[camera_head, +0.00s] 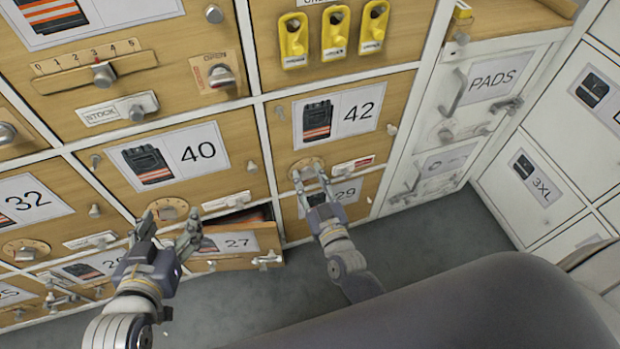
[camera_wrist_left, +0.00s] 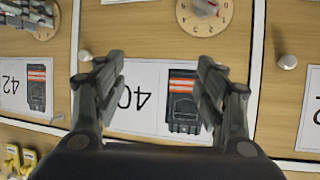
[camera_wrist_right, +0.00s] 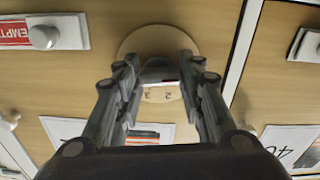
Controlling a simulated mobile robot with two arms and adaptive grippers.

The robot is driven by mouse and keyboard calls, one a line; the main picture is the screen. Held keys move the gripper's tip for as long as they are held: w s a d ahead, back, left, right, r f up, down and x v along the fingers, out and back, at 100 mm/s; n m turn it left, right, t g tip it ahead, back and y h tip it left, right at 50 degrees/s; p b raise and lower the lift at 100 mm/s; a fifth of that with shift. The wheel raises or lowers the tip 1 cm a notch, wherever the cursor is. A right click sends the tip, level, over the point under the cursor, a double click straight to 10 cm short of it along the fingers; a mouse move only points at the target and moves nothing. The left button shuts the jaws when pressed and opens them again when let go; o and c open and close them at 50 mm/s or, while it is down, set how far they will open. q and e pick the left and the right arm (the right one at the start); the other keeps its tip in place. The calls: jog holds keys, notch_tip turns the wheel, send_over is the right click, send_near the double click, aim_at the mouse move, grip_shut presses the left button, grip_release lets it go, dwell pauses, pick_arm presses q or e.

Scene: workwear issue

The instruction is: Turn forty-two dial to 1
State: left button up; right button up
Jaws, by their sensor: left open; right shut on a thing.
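The forty-two dial (camera_head: 305,167) is a round tan disc below the 42 label (camera_head: 338,114). My right gripper (camera_head: 312,178) reaches up to it from below. In the right wrist view the dial (camera_wrist_right: 140,40) lies behind the fingers, which are shut on its grey knob (camera_wrist_right: 158,76). The figures 3 and 2 show on the disc between the fingers; the pointer's setting cannot be read. My left gripper (camera_head: 168,230) is open and empty in front of the column below the 40 label (camera_head: 180,156). In the left wrist view (camera_wrist_left: 160,72) its fingers stand apart before that label.
The 40 dial (camera_head: 170,208) is close to my left gripper. The 27 drawer (camera_head: 238,262) stands open between my arms. An EMPTY slider (camera_wrist_right: 43,35) sits beside the forty-two dial. Yellow padlock-like tags (camera_head: 334,35) hang above. Grey floor (camera_head: 430,225) is clear at right.

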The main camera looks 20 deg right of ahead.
jog(key=m+p, duration=0.1)
jog(key=m, duration=0.3)
pick_arm(q)
jog(key=s+a+f+g+y, duration=0.1)
jog(key=s+a+f+g, duration=0.2)
jog(key=s+f+g, duration=0.2)
jog(key=shift+s+f+p, duration=0.4)
jog(key=shift+s+f, duration=0.4)
jog(key=shift+s, duration=0.45)
pick_arm(e)
jog(key=shift+m, duration=1.6)
jog(key=o, duration=1.1)
jog(key=shift+c, duration=0.2)
jog(key=s, duration=1.2)
jog(key=shift+d, duration=0.25)
